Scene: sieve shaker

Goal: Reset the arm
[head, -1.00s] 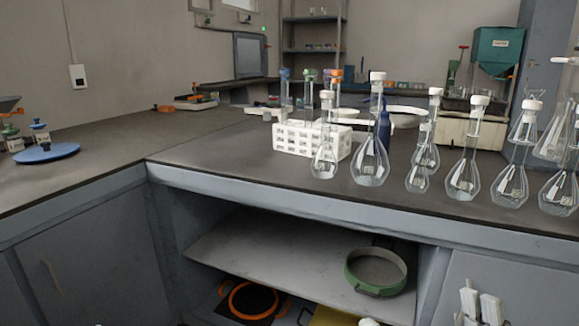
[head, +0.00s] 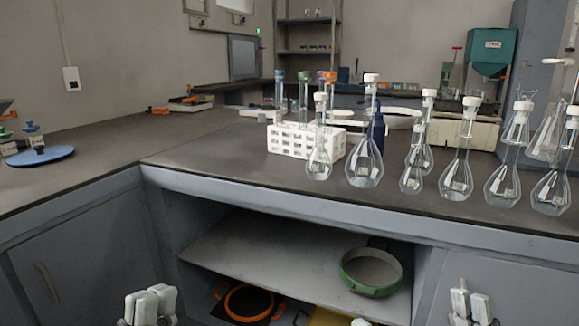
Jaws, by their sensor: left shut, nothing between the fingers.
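My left gripper (head: 150,306) shows at the bottom left edge of the head view, in front of the grey cabinet. Its pale fingers are shut together with nothing between them. My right gripper (head: 471,305) shows at the bottom right, in front of the cabinet door. Its two pale fingers point up and look empty; whether they are open or shut is not clear. Neither gripper touches anything visible. Most of both arms is below the picture.
The grey bench (head: 225,160) runs across, with several glass flasks (head: 364,168) near its right front edge. A white rack (head: 295,142) stands behind them. A green-rimmed sieve (head: 350,283) lies on the shelf (head: 240,257) below. A blue round plate (head: 22,160) is at left.

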